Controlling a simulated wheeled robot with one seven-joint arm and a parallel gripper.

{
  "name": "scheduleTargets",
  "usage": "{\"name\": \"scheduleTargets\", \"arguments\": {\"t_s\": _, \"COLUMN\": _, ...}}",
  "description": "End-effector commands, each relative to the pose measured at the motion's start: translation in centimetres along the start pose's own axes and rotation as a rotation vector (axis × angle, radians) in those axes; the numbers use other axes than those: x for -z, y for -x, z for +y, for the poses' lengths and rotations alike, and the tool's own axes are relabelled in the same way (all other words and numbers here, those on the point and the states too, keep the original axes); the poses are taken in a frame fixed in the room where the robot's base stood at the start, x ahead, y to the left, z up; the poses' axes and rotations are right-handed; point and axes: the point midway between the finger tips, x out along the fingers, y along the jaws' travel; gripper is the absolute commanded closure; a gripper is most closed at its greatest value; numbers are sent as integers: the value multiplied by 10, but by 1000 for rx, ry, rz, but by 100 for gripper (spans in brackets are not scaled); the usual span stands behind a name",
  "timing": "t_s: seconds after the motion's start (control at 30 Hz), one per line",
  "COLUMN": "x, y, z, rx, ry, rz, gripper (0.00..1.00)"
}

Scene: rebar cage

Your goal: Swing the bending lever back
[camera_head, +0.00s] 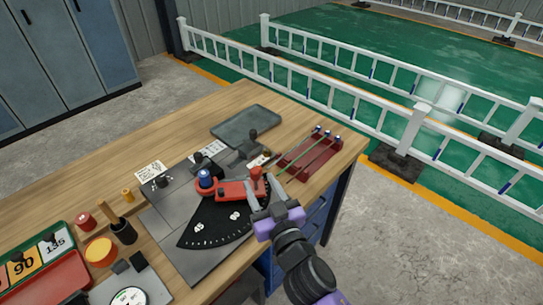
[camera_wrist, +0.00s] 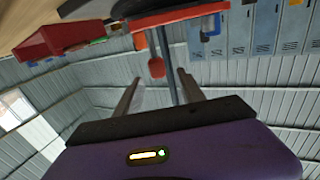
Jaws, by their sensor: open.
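The bending lever (camera_head: 232,190) is a red arm over a black dial sector (camera_head: 212,222) on a grey plate (camera_head: 160,222). Its left end is at a blue-topped pivot (camera_head: 205,178), and a red upright handle (camera_head: 256,173) stands at its right end. My gripper (camera_head: 258,183) is open at this right end, its fingers reaching in from the front right. In the wrist view a red handle-like piece (camera_wrist: 156,68) shows between the spread fingers of my gripper (camera_wrist: 158,80). I cannot tell whether either finger touches it.
A red rack (camera_head: 312,158) with a thin green rod (camera_head: 303,151) lies right of the lever. A grey tray (camera_head: 246,123) is behind. A black cup (camera_head: 123,232), a yellow-topped tin (camera_head: 100,250) and a red number tray (camera_head: 35,285) stand left. White railings (camera_head: 300,72) run beyond the wooden bench (camera_head: 75,185).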

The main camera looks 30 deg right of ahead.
Motion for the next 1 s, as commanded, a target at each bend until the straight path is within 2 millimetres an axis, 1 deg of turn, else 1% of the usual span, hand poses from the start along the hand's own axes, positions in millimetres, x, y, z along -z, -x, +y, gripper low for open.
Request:
{"name": "scheduleTargets", "arguments": {"t_s": 0.17, "x": 4, "y": -15, "z": -1, "rx": -3, "ry": -1, "rz": 4, "gripper": 54}}
{"name": "scheduleTargets", "arguments": {"t_s": 0.4, "x": 5, "y": -51, "z": -1, "rx": -3, "ry": -1, "rz": 4, "gripper": 54}}
{"name": "scheduleTargets", "arguments": {"t_s": 0.6, "x": 3, "y": -74, "z": 0, "rx": -2, "ry": -2, "rz": 3, "gripper": 54}}
{"name": "scheduleTargets", "arguments": {"t_s": 0.73, "x": 2, "y": -80, "z": 0, "rx": -2, "ry": -1, "rz": 3, "gripper": 54}}
{"name": "scheduleTargets", "arguments": {"t_s": 1.0, "x": 2, "y": -81, "z": 0, "rx": -2, "ry": -1, "rz": 3, "gripper": 54}}
